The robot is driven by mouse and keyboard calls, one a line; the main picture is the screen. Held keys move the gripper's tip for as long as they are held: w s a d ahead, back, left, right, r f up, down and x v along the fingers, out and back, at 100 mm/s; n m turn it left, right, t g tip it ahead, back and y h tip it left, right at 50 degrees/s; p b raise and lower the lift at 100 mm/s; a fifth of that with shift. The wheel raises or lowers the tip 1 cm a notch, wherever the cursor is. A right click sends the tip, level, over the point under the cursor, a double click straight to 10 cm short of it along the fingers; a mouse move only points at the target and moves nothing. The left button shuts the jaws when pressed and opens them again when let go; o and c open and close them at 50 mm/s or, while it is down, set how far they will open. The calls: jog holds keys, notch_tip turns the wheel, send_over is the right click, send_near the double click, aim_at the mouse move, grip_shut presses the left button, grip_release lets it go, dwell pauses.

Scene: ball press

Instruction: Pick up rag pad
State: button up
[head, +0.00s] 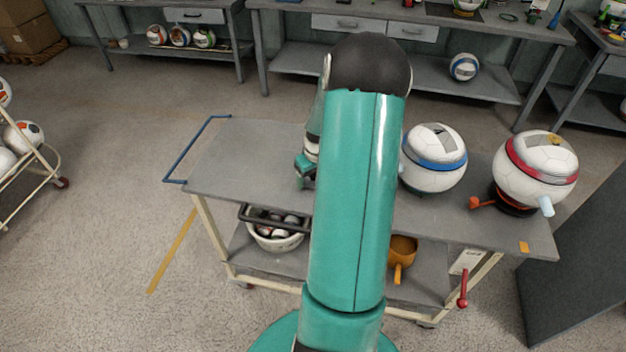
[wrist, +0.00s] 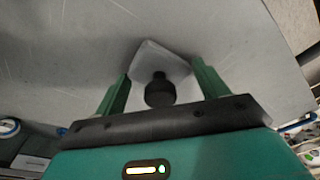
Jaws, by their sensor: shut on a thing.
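The rag pad (wrist: 163,58) is a pale, roughly square pad between the two green fingers of my gripper (wrist: 161,72) in the wrist view. The fingers are shut on its sides. A dark round knob sits in front of the pad and hides part of it. The grey cart top (wrist: 70,45) lies behind the pad; I cannot tell whether the pad touches it. In the head view my gripper (head: 305,172) is low over the cart's top shelf (head: 240,165), and my arm hides most of it and the pad.
A white ball-shaped unit with a blue band (head: 434,160) and one with a red band (head: 535,170) stand at the cart's right. A white basket (head: 274,240) and an orange cup (head: 402,255) are on the lower shelf. The cart's top left is clear.

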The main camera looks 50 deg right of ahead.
jog(key=shift+r, duration=0.45)
notch_tip(320, 180, up, 3)
jog(key=shift+f, duration=0.2)
jog(key=s+a+r, duration=0.9)
jog(key=a, duration=0.1)
jog(key=shift+s+r, duration=0.25)
jog(key=shift+s, duration=0.1)
jog(key=shift+a, duration=0.1)
